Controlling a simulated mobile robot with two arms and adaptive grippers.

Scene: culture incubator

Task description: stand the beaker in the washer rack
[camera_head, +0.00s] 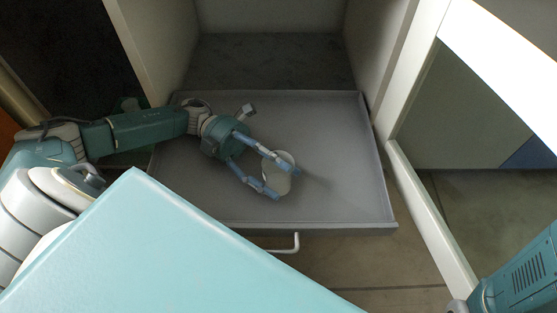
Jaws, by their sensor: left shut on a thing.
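A pale round beaker (279,176) is between the fingers of my left gripper (283,182), over the middle of a grey pulled-out tray (340,200). The gripper is shut on it. The fingers hide part of its sides, and I cannot tell whether it touches the tray floor. No separate rack structure can be made out in the tray, so I cannot tell whether this is the washer rack. My right gripper is not in view; only a teal part of my right arm shows at the lower right corner.
The tray has low rims and a white handle (290,245) at its front. Pale cabinet walls rise on both sides behind it. An open framed door (428,205) stands to the right. The tray floor right of the beaker is bare.

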